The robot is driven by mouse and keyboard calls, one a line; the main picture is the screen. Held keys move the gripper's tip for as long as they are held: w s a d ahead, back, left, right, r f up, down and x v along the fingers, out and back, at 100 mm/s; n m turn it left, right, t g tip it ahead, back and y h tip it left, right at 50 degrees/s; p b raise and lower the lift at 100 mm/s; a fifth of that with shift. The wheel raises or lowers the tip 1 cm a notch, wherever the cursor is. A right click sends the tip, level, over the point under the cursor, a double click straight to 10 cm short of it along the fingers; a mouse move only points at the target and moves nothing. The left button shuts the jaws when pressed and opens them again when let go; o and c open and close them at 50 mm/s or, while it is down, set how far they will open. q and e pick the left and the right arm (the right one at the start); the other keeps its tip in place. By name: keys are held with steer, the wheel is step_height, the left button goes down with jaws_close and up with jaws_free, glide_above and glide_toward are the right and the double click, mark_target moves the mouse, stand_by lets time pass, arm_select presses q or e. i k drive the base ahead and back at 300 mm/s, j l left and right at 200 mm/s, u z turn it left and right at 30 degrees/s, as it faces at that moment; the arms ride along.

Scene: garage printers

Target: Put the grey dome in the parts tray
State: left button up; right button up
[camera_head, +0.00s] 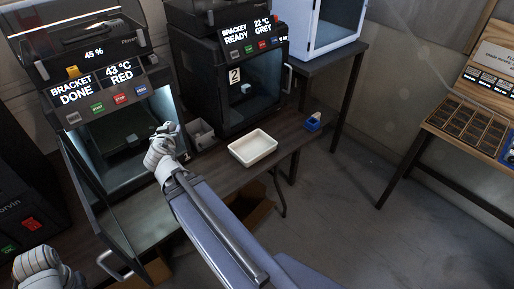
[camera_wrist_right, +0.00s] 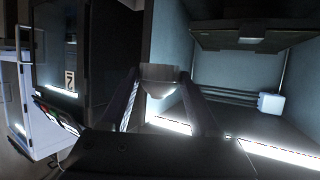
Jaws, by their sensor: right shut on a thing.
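My right gripper (camera_head: 170,130) is in front of the open chamber of the left printer. In the right wrist view its fingers (camera_wrist_right: 160,90) are shut on a small grey piece, the grey dome (camera_wrist_right: 160,74), with a pale rounded underside. The dome is small and partly hidden by the fingers in the head view. The parts tray, a cream shallow tray (camera_head: 238,153), lies on the bench to the right of the gripper and looks empty. Part of my left arm shows at the lower left; its fingers cannot be made out.
The left printer (camera_head: 72,117) reads BRACKET DONE, RED; its door (camera_head: 95,205) hangs open. A white block (camera_wrist_right: 270,103) sits inside its chamber. The second printer (camera_head: 205,75) reads GREY and is closed. A grey bin (camera_head: 203,140) stands between the printers. A blue item (camera_head: 313,122) lies beyond the tray.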

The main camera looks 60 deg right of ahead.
mark_target(248, 147)
steer(key=k+l+u, duration=0.15)
steer(key=k+l, duration=0.15)
steer(key=l, duration=0.3)
steer(key=k+l+u, duration=0.1)
steer(key=k+l, duration=0.25)
steer(key=l, duration=0.25)
steer(key=k+l+u, duration=0.15)
steer(key=k+l, duration=0.2)
steer(key=l, duration=0.2)
steer(key=k+l+u, duration=0.1)
steer(key=k+l, duration=0.25)
steer(key=l, duration=0.2)
